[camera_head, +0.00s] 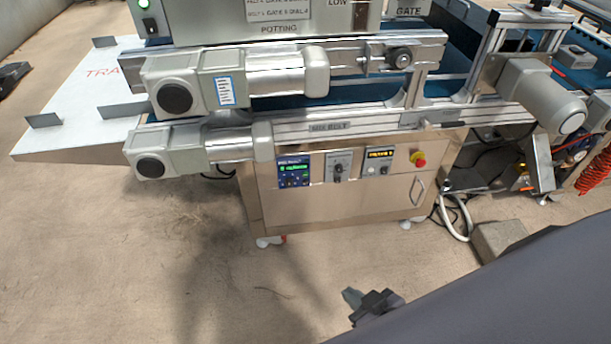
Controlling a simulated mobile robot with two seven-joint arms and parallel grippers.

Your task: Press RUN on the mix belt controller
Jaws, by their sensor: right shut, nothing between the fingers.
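A small blue controller (293,172) with a green-lit display and several small buttons sits at the left of the steel cabinet's front panel. Its lettering is too small to read for certain, so I cannot make out which button is RUN. A second control unit (378,160) with an amber display sits farther right on the same panel. My right gripper (362,300) is at the bottom of the view, in front of and below the panel, well apart from it. It is shut and empty. My left gripper is not in view.
A knob unit (339,167) sits between the two displays, and a red emergency stop button (418,159) at the right. Grey motors (180,150) jut out above the cabinet (330,207). A grey block (498,238) and cables lie right. Floor in front is open.

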